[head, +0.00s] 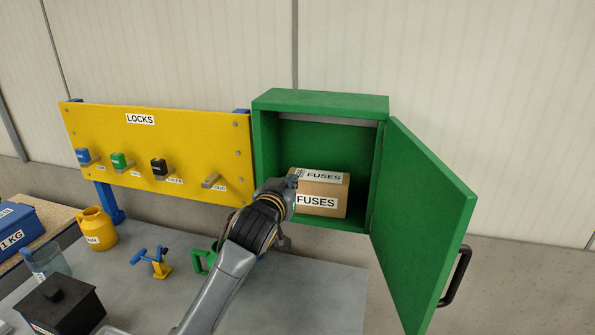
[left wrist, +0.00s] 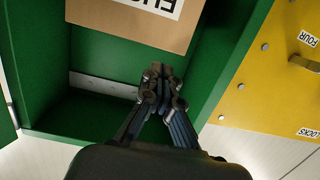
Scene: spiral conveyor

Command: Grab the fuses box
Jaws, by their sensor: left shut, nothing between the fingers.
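The fuses box (head: 319,196) is a brown cardboard box with white "FUSES" labels. It sits inside the open green cabinet (head: 320,103). In the left wrist view the box (left wrist: 125,30) is at the top, its label upside down and cut off. My left gripper (head: 291,184) is at the cabinet opening, in front of the box's left edge, and its wrist hides part of that edge. In the left wrist view the gripper (left wrist: 160,78) has its fingers together and empty, just below the box in the picture. I cannot tell if they touch it. My right gripper is out of view.
The green cabinet door (head: 425,220) stands open to the right with a black handle (head: 457,277). A yellow locks board (head: 180,135) is left of the cabinet. Below are a yellow jug (head: 97,229), a black box (head: 60,307) and a blue case (head: 18,232). The table's right front is clear.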

